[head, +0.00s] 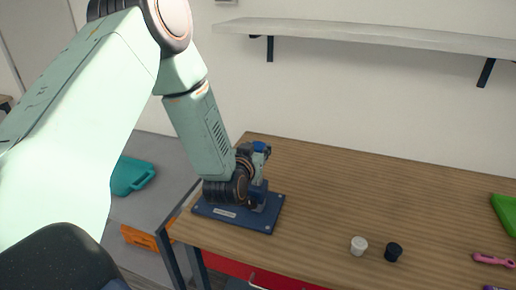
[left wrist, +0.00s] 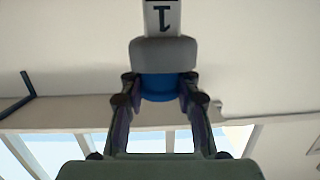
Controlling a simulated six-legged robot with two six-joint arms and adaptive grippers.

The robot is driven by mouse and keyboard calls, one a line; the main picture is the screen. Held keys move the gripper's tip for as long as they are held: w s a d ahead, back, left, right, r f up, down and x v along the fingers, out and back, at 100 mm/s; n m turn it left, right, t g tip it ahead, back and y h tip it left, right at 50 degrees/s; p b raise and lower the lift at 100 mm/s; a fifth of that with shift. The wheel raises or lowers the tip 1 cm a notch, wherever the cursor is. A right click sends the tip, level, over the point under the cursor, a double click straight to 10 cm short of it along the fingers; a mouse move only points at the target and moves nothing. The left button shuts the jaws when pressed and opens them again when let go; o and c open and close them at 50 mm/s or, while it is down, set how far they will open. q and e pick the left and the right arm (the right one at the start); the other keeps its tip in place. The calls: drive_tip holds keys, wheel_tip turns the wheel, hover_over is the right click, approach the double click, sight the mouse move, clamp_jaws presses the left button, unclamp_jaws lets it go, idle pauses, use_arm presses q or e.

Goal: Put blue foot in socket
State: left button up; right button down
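My left gripper (head: 257,160) is over the blue base plate (head: 265,222), at the left end of the wooden table. In the left wrist view, its two fingers (left wrist: 160,90) close on either side of the blue foot (left wrist: 160,88). The foot also shows as a small blue patch (head: 261,146) in the head view. Just beyond it in the wrist view is a grey collar (left wrist: 163,54), with a white piece marked "1" (left wrist: 162,17) behind. I cannot tell whether the foot is inside the collar or only against it. My right gripper is not in view.
A white cap (head: 359,245) and a black cap (head: 393,252) stand near the table's front edge. A green tray (head: 505,212) and a pink tool (head: 492,260) lie at the right. The table's (head: 370,190) middle is clear. A shelf (head: 380,36) hangs above.

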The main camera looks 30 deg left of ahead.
use_arm(q)
drive_tip(key=o, duration=0.3)
drive_tip(key=shift+s, duration=0.15)
drive_tip(key=shift+o, duration=0.8)
drive_tip(key=shift+s+a+r, duration=0.1)
drive_tip(key=shift+s+a, duration=0.1)
drive_tip(key=shift+a, duration=0.05)
drive_tip(key=shift+w+d, duration=0.15)
drive_tip(key=shift+w, duration=0.05)
drive_tip(key=shift+d+r, duration=0.1)
drive_tip(key=v, duration=1.1)
drive_tip(key=s+d+f+m+g+h, duration=0.15)
drive_tip(key=s+d+f+g, duration=0.35)
drive_tip(key=f, duration=0.5)
drive_tip(key=s+d+f+m+g+h, duration=0.1)
drive_tip(key=s+d+f+g+h, duration=0.15)
drive_tip(key=s+f, duration=0.65)
drive_tip(key=s+d+f+g, duration=0.1)
drive_tip(key=s+f+g, duration=0.2)
drive_tip(key=s, duration=0.5)
drive_tip(key=s+d+f+g, duration=0.1)
drive_tip(key=s+f+g, duration=0.3)
drive_tip(key=s+f, duration=0.2)
drive_tip(key=shift+s+d, duration=0.35)
drive_tip(key=shift+s, duration=0.75)
drive_tip(key=shift+w+g, duration=0.1)
drive_tip(key=shift+g, duration=0.15)
